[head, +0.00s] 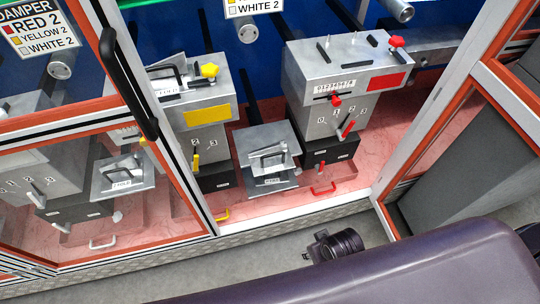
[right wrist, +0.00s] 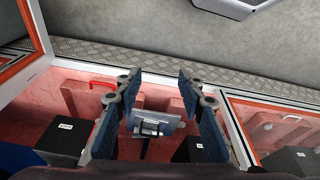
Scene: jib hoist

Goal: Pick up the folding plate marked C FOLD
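A grey metal plate with a raised handle (head: 266,158) rests on a low dark block between two machines in the head view; the small label at its front is too small to read surely. The right wrist view shows a handled plate (right wrist: 170,127) beyond and between the fingers of my right gripper (right wrist: 158,85), which is open and empty, apart from the plate. Similar handled plates are at the left behind the glass (head: 124,172) and on the upper-left machine (head: 168,72); one label there seems to end in FOLD. My left gripper is not in view.
An orange-framed glass door with a black handle (head: 128,82) stands at the left. Another open door frame (head: 510,115) is at the right. Metal machines with a yellow patch (head: 207,115) and a red patch (head: 387,80) flank the middle plate. A sill (head: 290,219) runs along the front.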

